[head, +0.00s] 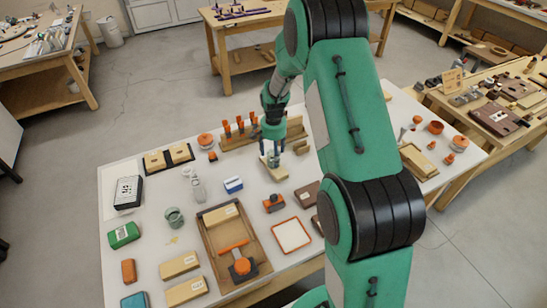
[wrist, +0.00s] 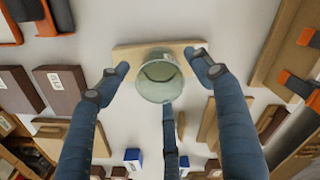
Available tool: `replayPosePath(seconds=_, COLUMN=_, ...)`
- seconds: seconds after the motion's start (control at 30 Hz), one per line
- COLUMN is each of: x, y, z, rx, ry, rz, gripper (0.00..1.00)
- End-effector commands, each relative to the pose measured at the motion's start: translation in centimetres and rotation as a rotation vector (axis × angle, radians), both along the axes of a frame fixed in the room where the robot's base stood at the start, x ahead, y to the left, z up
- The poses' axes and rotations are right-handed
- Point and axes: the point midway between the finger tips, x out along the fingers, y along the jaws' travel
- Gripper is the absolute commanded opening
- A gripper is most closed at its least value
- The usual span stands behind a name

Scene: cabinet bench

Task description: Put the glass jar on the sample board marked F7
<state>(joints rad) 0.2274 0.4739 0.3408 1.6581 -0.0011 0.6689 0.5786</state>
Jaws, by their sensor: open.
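A greenish glass jar (wrist: 158,76) is between the spread fingers of my gripper (wrist: 160,85) in the wrist view. It appears to stand upright on a pale wooden board (wrist: 125,56). My gripper is open, with fingers on either side of the jar and apart from it. In the head view my gripper (head: 271,150) is low over the same pale board (head: 276,173) near the table's middle. The jar is mostly hidden there by the fingers. I cannot read an F7 mark on this board.
Labelled pale blocks (head: 181,264) lie at the front left. A wooden tray (head: 211,247) holds an orange-handled tool. A wooden rack (head: 240,140) with orange-handled tools stands behind my gripper. Dark brown blocks (wrist: 60,87) and a white orange-rimmed tray (head: 292,235) are nearby.

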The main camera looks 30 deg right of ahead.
Motion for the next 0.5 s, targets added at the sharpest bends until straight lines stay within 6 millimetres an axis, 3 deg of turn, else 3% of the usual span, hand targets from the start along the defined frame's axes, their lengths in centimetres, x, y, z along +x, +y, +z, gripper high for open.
replayPosePath(seconds=0.3, x=0.1, y=0.0, z=5.6, rx=-0.001, ry=-0.002, rz=0.0, gripper=0.66)
replayPosePath(seconds=0.5, x=0.1, y=0.0, z=8.1, rx=0.0, ry=-0.001, rz=0.0, gripper=0.66)
